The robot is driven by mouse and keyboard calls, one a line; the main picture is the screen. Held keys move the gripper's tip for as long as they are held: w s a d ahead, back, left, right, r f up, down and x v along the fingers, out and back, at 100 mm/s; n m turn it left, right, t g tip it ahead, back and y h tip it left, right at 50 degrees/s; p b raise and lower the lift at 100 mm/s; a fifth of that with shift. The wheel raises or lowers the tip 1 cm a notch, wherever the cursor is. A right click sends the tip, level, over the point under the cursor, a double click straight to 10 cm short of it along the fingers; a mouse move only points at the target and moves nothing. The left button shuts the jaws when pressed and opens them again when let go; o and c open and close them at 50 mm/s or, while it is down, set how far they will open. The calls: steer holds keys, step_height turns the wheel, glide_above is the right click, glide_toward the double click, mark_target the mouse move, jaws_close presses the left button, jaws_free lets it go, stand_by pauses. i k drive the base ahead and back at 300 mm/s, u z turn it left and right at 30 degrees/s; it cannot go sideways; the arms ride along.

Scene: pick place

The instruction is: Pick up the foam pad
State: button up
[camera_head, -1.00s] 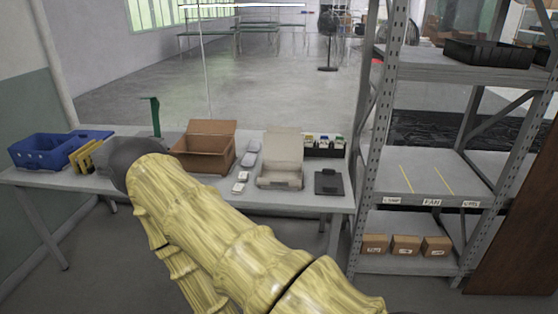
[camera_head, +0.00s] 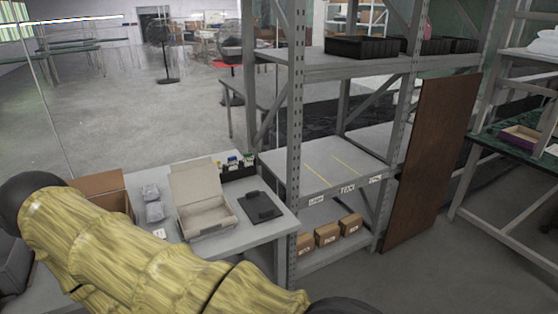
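A flat dark pad (camera_head: 260,206) lies on the right end of the grey table, right of an open pale box; it looks like the foam pad, though a small raised dark part sits on it and I cannot be sure. My yellow arm crosses the lower left of the view, over the left part of the table. My gripper is not in view. Nothing covers the dark pad.
The open pale box (camera_head: 203,218), grey packets (camera_head: 153,211), a brown box (camera_head: 107,190) and a black bin of small bottles (camera_head: 237,167) crowd the table (camera_head: 237,237). A metal shelf rack (camera_head: 292,150) stands close at its right, with small cartons (camera_head: 327,234) low down.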

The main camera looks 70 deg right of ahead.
mark_target(259, 208)
steer(key=z, duration=0.7)
steer(key=i, duration=0.75)
steer(key=z, duration=0.8)
